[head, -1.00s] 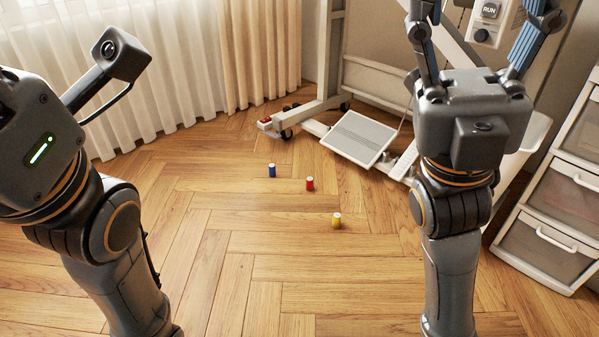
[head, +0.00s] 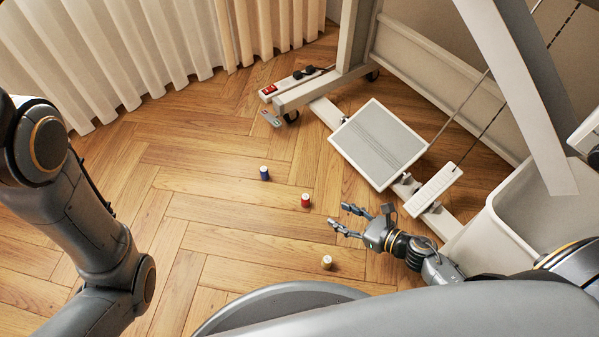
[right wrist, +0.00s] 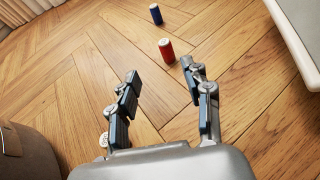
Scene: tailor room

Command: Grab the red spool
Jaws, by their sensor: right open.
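The red spool (head: 305,200) stands upright on the wooden floor, in the middle of the head view. It also shows in the right wrist view (right wrist: 166,50), beyond the fingertips and a little left of the right-hand finger. My right gripper (head: 341,218) is open and empty, low over the floor, to the right of and nearer than the red spool. In the right wrist view its two fingers (right wrist: 160,72) are spread apart, with bare floor between them. In the head view my left arm is at the left edge; its gripper is out of view.
A blue spool (head: 264,173) stands behind and left of the red one. A yellow spool (head: 327,262) stands nearer, below my right gripper in the picture. A pedal plate (head: 378,145) and machine frame (head: 300,95) lie at the right and back. Floor on the left is clear.

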